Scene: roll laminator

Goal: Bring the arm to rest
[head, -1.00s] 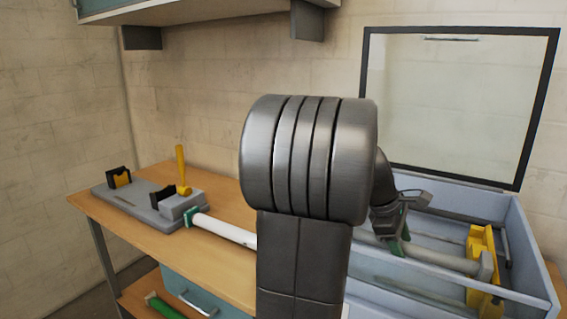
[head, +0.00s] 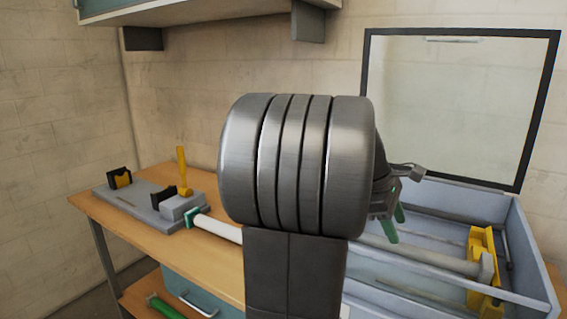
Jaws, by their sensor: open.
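My gripper (head: 400,222) shows to the right of my large dark arm joint, above the open laminator box. Its green-tipped fingers point down and are apart, with nothing seen between them. Part of the gripper is hidden behind my arm. Below it, a grey roller (head: 430,257) lies in the blue-grey laminator box (head: 535,262), its right end at a yellow bracket (head: 482,262). The roller's left end is hidden by my arm. The box's clear, dark-framed lid (head: 460,110) stands open behind.
A white roll (head: 217,228) with a green collar lies on the wooden bench (head: 110,208). A grey stand (head: 140,205) with a yellow lever (head: 182,168) is at the back left. A shelf (head: 220,12) hangs above. A green roll (head: 165,307) lies below the bench.

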